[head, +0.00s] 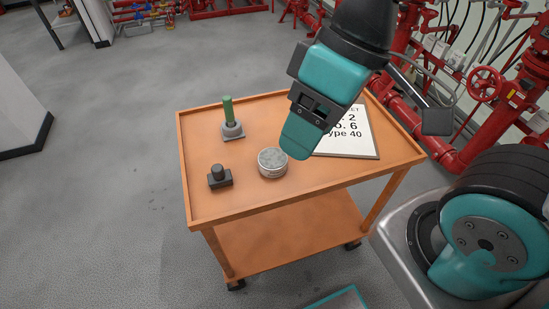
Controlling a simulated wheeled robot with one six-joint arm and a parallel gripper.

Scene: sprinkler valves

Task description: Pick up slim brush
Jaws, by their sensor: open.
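An upright green cylinder (228,108), which may be the slim brush's handle, stands in a grey rounded holder (232,130) on a dark square base. It is at the back left of an orange cart top (205,200). No bristles show. My gripper (297,148) is teal and black and points down over the middle of the cart, to the right of the green cylinder and apart from it. It is open; only its near side shows, and nothing is seen held.
A round silver tin (272,162) sits just below and left of my gripper. A small black knob on a square base (219,176) is at the front left. A white sign with black print (350,135) lies at the right. Red pipes (410,125) and a red valve wheel (485,84) stand beyond the cart's right side. Floor at the left is clear.

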